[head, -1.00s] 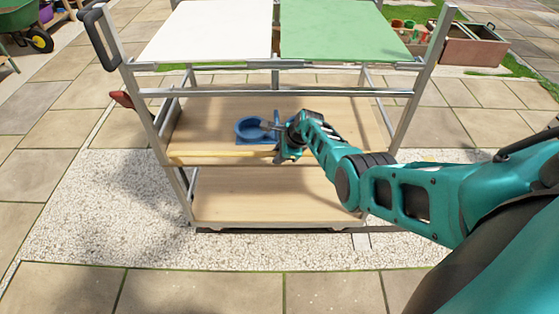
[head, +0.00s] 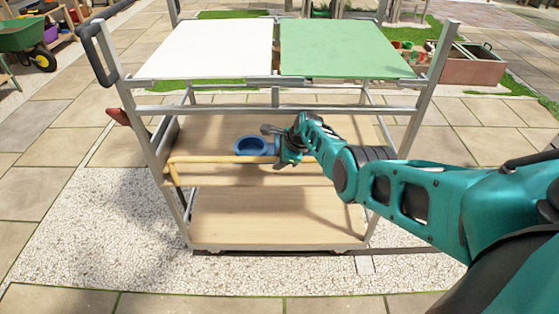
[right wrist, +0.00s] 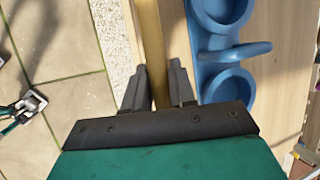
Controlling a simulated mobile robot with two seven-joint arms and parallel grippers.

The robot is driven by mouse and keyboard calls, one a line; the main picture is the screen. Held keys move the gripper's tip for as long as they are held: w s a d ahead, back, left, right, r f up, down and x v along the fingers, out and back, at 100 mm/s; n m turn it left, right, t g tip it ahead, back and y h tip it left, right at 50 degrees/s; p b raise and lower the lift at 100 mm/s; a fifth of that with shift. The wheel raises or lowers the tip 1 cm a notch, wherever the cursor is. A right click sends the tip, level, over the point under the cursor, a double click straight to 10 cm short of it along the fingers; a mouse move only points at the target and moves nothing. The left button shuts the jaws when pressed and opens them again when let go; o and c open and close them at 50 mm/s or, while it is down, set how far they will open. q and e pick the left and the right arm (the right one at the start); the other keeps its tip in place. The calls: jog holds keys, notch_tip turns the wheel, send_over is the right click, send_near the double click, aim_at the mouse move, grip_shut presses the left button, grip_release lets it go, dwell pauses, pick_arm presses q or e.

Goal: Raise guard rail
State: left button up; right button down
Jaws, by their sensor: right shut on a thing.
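The guard rail (head: 215,159) is a light wooden bar along the front of the trolley's middle shelf. It stands above the shelf's front edge, with a bent arm (head: 173,174) running down at its left end. My right gripper (head: 283,157) is shut on the bar, right of the middle of its visible length. In the right wrist view the rail (right wrist: 150,40) runs between the two fingers (right wrist: 160,88). My left gripper is not in the head view.
A blue holder (head: 250,145) sits on the middle shelf (head: 205,130) just behind the rail; its round openings show in the right wrist view (right wrist: 228,85). White (head: 205,50) and green (head: 345,48) panels top the trolley. The lower shelf (head: 270,220) is bare.

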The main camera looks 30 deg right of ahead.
jog(key=shift+w+d+r, duration=0.1)
jog(key=shift+d+r, duration=0.1)
jog(key=c, duration=1)
grip_release()
jog(key=shift+f, duration=0.1)
jog(key=shift+a, duration=0.1)
jog(key=shift+s+r+p, duration=0.2)
jog(key=shift+r+p, duration=0.25)
jog(key=shift+p, duration=0.15)
pick_arm(q)
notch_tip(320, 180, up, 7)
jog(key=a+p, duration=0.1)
jog(key=p, duration=0.6)
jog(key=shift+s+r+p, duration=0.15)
jog(key=shift+p, duration=0.15)
pick_arm(e)
jog(key=shift+s+d+r, duration=0.6)
jog(key=shift+s+d, duration=0.3)
jog(key=shift+s, duration=1.3)
jog(key=shift+s+d+r, duration=0.55)
jog(key=shift+s+d, duration=0.3)
jog(key=shift+s, duration=1.3)
jog(key=shift+s+d+r, duration=0.6)
jog(key=shift+s+d, duration=0.3)
jog(key=shift+s, duration=1.3)
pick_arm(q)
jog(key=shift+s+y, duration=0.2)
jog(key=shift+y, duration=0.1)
pick_arm(e)
jog(key=shift+f, duration=0.1)
